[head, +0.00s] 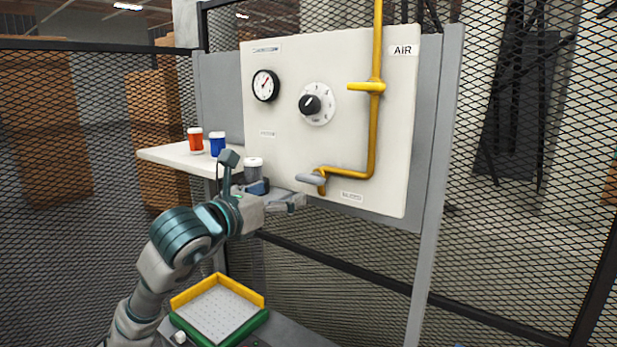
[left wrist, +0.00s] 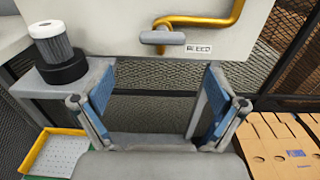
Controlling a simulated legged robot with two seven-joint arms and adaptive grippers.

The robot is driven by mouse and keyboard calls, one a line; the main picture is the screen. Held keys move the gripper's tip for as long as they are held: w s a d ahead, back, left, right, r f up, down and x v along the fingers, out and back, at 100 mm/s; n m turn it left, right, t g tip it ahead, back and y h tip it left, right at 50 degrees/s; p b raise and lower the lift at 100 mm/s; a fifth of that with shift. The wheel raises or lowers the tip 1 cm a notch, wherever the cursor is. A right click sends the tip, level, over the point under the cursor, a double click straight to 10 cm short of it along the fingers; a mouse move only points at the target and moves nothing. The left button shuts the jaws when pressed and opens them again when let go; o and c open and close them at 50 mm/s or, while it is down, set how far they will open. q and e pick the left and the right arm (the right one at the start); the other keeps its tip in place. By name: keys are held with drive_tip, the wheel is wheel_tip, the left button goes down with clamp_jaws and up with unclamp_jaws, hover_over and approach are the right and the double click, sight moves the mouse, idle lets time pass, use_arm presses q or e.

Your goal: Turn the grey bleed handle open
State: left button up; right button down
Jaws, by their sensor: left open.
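The grey bleed handle (head: 311,179) sits at the lower end of the yellow pipe on the white panel, above a BLEED label. It lies roughly level. In the left wrist view the handle (left wrist: 162,38) is ahead of the fingers, near the top middle, with the label (left wrist: 198,49) to its right. My left gripper (head: 297,202) is just below and left of the handle in the head view, apart from it. In the left wrist view my left gripper (left wrist: 162,104) has its two blue-padded fingers spread wide, with nothing between them. My right gripper is not in view.
The white panel (head: 340,130) carries a gauge (head: 265,85), a black knob (head: 310,104) and a yellow lever (head: 366,87). A shelf (head: 165,154) holds red (head: 195,141) and blue (head: 217,143) canisters. A grey-and-white canister (left wrist: 50,42) stands left. A yellow-green tray (head: 218,310) is below.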

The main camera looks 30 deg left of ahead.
sight(306, 182)
use_arm(q)
drive_tip(key=w, duration=0.3)
drive_tip(key=w+p, duration=0.1)
drive_tip(key=w, duration=0.2)
drive_tip(key=w+d+p, duration=0.1)
drive_tip(key=w, duration=0.3)
drive_tip(key=shift+c, duration=0.9)
drive_tip(key=c, duration=1)
